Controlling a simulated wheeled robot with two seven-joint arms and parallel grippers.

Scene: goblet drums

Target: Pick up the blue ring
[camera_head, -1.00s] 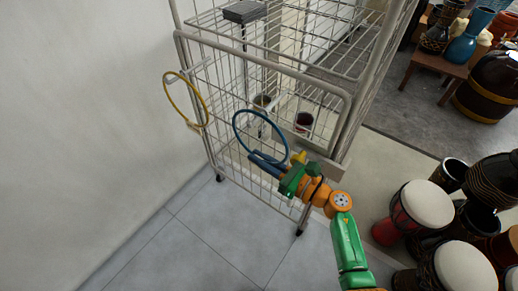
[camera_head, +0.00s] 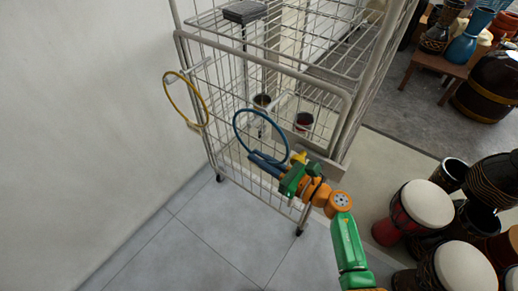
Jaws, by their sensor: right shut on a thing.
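The blue ring (camera_head: 237,121) hangs upright at the front of the wire cart, toward its right half. My right gripper (camera_head: 258,160) reaches in from the lower right and is shut on the lower part of the ring. The ring's upper part is in plain view; the pinched spot is partly hidden by the fingers. My left gripper is not in view.
A yellow ring (camera_head: 169,91) hangs on a hook at the cart's left side. The wire cart (camera_head: 350,100) stands by the white wall (camera_head: 80,120). Several drums (camera_head: 428,203) crowd the lower right. The tiled floor (camera_head: 170,250) in front is clear.

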